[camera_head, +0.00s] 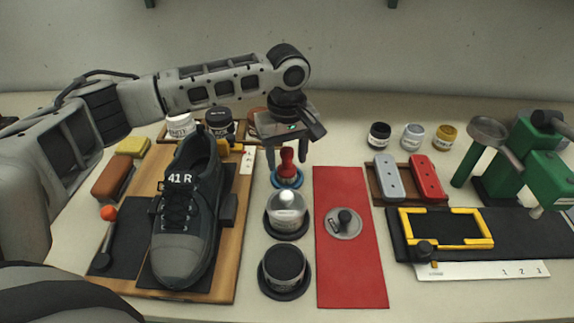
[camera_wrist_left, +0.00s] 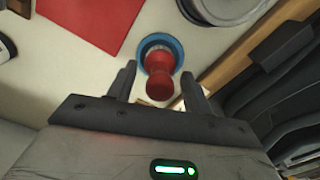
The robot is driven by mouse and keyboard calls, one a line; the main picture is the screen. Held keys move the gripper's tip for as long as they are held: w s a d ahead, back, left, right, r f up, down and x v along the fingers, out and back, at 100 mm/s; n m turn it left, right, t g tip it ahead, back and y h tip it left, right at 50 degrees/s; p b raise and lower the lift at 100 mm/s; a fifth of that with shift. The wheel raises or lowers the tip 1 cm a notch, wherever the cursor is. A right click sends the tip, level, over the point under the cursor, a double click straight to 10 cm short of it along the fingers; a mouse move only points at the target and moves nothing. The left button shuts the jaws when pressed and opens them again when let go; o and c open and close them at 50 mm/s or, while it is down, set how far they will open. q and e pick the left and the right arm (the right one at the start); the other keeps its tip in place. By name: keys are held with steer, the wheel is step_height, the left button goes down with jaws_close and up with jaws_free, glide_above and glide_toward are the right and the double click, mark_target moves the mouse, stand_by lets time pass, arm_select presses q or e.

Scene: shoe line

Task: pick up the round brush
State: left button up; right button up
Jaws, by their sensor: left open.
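The round brush (camera_head: 287,162), with a red knobbed handle, stands upright in a blue ring-shaped holder (camera_head: 287,181) behind the row of jars. Its bristles are hidden. My left gripper (camera_head: 287,157) is directly above it and points down, with its fingers on either side of the handle. In the left wrist view the red handle (camera_wrist_left: 158,85) shows between the two open fingers (camera_wrist_left: 157,76), with a visible gap at each side. My right gripper is not in view.
A dark shoe (camera_head: 184,235) stands on a wooden board (camera_head: 232,262) to the left. A red mat (camera_head: 352,281) with a grey knobbed disc (camera_head: 340,231) lies to the right.

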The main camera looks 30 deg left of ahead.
arm_select(q)
steer(key=shift+f, duration=0.25)
steer(key=c, duration=1.1)
steer(key=shift+o, duration=0.2)
steer(key=shift+r, duration=0.2)
steer(key=shift+r, duration=0.25)
step_height(320, 180, up, 2)
steer(key=shift+r, duration=0.1)
steer(key=s+d+r, duration=0.8)
steer(key=s+r, duration=0.2)
steer(key=s, duration=0.1)
steer(key=shift+d, duration=0.4)
